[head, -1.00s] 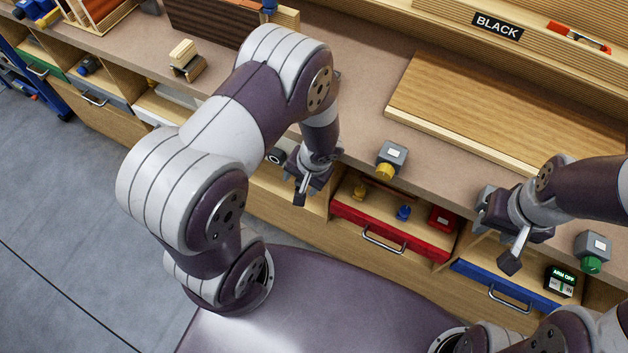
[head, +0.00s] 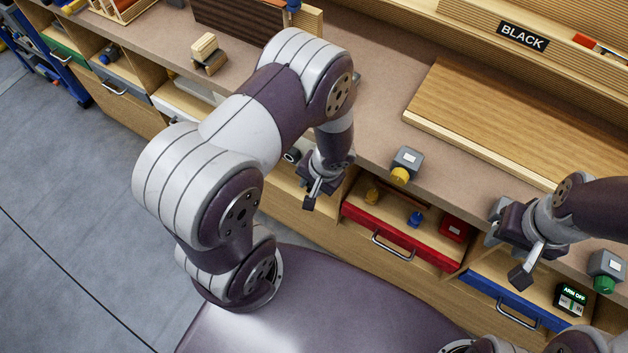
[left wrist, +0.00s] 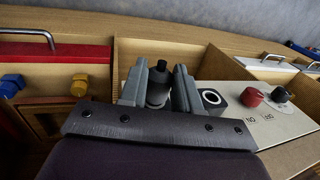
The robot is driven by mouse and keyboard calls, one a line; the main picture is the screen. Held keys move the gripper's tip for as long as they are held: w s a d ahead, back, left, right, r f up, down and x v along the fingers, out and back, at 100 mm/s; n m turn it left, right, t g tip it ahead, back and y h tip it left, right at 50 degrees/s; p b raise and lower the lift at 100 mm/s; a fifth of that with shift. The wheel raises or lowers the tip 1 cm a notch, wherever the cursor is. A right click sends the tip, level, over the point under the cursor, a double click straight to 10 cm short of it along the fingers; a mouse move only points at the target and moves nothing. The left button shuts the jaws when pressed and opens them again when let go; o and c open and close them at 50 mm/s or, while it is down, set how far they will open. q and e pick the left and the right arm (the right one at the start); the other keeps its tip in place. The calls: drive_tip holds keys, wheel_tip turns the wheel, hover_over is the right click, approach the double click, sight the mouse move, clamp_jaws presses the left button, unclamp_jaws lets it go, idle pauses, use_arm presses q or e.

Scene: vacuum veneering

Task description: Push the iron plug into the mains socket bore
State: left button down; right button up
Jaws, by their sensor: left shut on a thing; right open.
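The iron plug (left wrist: 158,86) is a dark, stepped cylinder between the fingers of my left gripper (left wrist: 158,94) in the left wrist view. That gripper is shut on it. The mains socket bore (left wrist: 211,97) is a dark round hole with a pale ring in a grey block, just right of the right finger; plug and bore are apart. In the head view the ringed bore (head: 292,155) is just left of my left gripper (head: 318,192), and the plug cannot be made out. My right gripper (head: 530,262) is open and empty near the blue drawer.
A pale panel (left wrist: 258,122) with a red knob (left wrist: 252,97) and a black knob (left wrist: 281,94) adjoins the socket. An open red drawer (head: 400,240) and a blue drawer (head: 510,298) lie to the right. A grey box with a yellow button (head: 405,164) stands on the bench edge.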

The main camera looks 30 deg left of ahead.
use_arm(q)
drive_tip(key=s+b, duration=0.1)
drive_tip(key=s, duration=0.2)
drive_tip(key=shift+s+a, duration=0.1)
drive_tip(key=shift+s, duration=0.1)
idle(0.4)
